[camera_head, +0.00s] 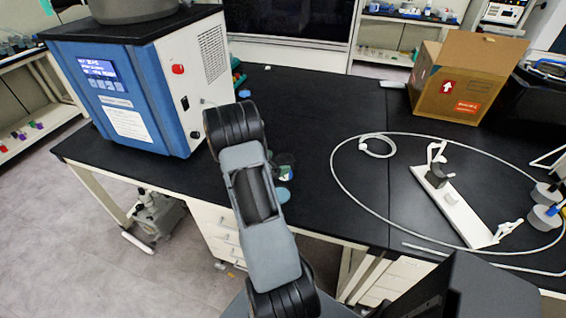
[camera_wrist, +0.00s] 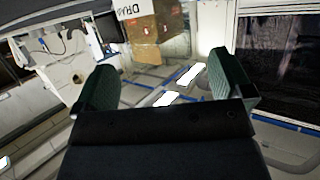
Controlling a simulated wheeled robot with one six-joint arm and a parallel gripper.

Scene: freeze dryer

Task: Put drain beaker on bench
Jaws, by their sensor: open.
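In the wrist view, my gripper (camera_wrist: 160,76) shows two dark green finger pads standing wide apart, with nothing clamped between them. A white label with the letters "DRA" (camera_wrist: 128,12) shows at the top edge, beyond the fingers, and seems to mark the drain beaker. The beaker's own outline cannot be told from the brown box-like shape (camera_wrist: 158,32) beside the label. In the head view, my arm hides the gripper, and no beaker can be made out. The black bench (camera_head: 310,105) runs across the middle of that view.
The blue and white freeze dryer (camera_head: 130,90) stands on the bench at left. A cardboard box (camera_head: 455,80) is at the back right. A white hose loop (camera_head: 345,190) and a white stand (camera_head: 460,210) lie at right. Small items (camera_head: 284,193) sit beside my arm. The back middle is clear.

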